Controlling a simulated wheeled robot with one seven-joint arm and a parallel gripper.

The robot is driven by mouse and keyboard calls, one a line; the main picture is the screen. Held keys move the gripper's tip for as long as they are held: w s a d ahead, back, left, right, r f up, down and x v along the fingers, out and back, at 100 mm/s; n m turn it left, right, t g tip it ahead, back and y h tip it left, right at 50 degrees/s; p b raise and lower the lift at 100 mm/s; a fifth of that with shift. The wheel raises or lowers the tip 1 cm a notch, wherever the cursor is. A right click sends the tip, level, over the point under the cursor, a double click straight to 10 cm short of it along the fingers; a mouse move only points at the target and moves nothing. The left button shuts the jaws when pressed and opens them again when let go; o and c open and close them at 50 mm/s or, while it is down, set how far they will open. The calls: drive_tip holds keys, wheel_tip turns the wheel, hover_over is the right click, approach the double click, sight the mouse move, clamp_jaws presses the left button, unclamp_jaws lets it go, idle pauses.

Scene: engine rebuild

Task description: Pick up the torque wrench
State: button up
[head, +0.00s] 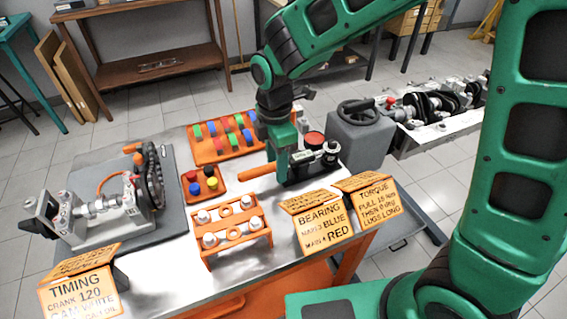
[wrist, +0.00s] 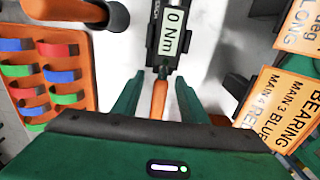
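The torque wrench lies near the right end of the bench, with its orange handle (head: 257,173) pointing left and its head over a dark stand (head: 303,174). In the wrist view its display (wrist: 172,35) reads 0 Nm, and part of the orange handle (wrist: 159,98) shows below it. My gripper (head: 284,176) is over the wrench, pointing down. In the wrist view my gripper (wrist: 157,92) is open, with a finger on each side of the handle and gaps between. The finger tips' exact height against the handle is hard to tell.
An orange tray (head: 228,152) of coloured bearing shells and a smaller orange tray (head: 211,193) lie left of the wrench. An orange rack (head: 233,243) and the bearing sign (head: 322,226) stand in front. A crankshaft assembly (head: 110,200) stands at left.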

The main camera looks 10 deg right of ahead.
clamp_jaws()
drive_tip(key=shift+r, duration=0.1)
wheel_tip(320, 180, up, 10)
idle(0.5)
drive_tip(key=c, duration=0.7)
unclamp_jaws()
drive_tip(key=shift+c, duration=0.2)
clamp_jaws()
